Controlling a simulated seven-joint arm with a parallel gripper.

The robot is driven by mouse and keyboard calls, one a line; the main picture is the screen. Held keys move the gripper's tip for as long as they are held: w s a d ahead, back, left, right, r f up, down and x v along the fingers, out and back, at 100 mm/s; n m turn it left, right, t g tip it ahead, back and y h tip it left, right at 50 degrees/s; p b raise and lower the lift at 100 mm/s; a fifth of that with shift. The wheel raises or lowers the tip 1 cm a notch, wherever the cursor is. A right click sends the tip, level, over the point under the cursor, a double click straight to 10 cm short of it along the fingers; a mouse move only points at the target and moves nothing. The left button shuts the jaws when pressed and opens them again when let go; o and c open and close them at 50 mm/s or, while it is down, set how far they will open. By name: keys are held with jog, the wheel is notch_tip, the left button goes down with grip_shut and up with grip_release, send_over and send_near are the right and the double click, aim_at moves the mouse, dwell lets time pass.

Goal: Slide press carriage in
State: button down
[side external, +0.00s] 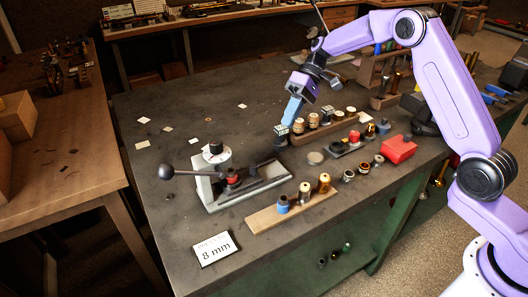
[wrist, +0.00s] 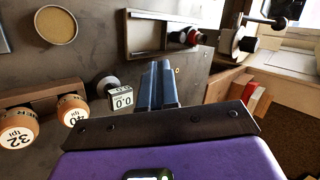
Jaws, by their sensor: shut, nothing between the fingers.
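The press (side external: 213,187) stands at the left of the bench, with a pale grey base, a white-topped column and a ball-ended lever. A red and black part (side external: 232,178) sits on its long slide bed, close by the column; in the wrist view this part (wrist: 187,37) is at the column end. The bed's other end (wrist: 146,35) looks empty. I cannot tell which piece is the carriage. My gripper (side external: 287,122), with blue fingers, points down above the bench, right of and behind the bed. In the wrist view its fingers (wrist: 161,85) are together and empty.
A small gauge reading 0.0 (wrist: 121,98) stands beside my fingers. A wooden strip (side external: 262,220) with pegs lies before the press. An 8 mm sign (side external: 216,249) is at front; bench left of the press is mostly clear.

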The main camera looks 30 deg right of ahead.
jog(key=shift+m+t+y, duration=0.3)
jog(key=shift+m+y, duration=0.1)
jog(key=shift+y, duration=0.1)
jog(key=x, duration=0.5)
jog(key=d+f+x, duration=0.1)
jog(key=x, duration=0.2)
jog(key=shift+w+a+f, duration=0.1)
jog(key=shift+a+f, duration=0.1)
jog(key=shift+a, duration=0.05)
jog(key=a, duration=0.3)
jog(key=shift+s+f, duration=0.2)
jog(key=shift+s, duration=0.2)
jog(key=shift+s+a, duration=0.15)
jog(key=shift+a, duration=0.5)
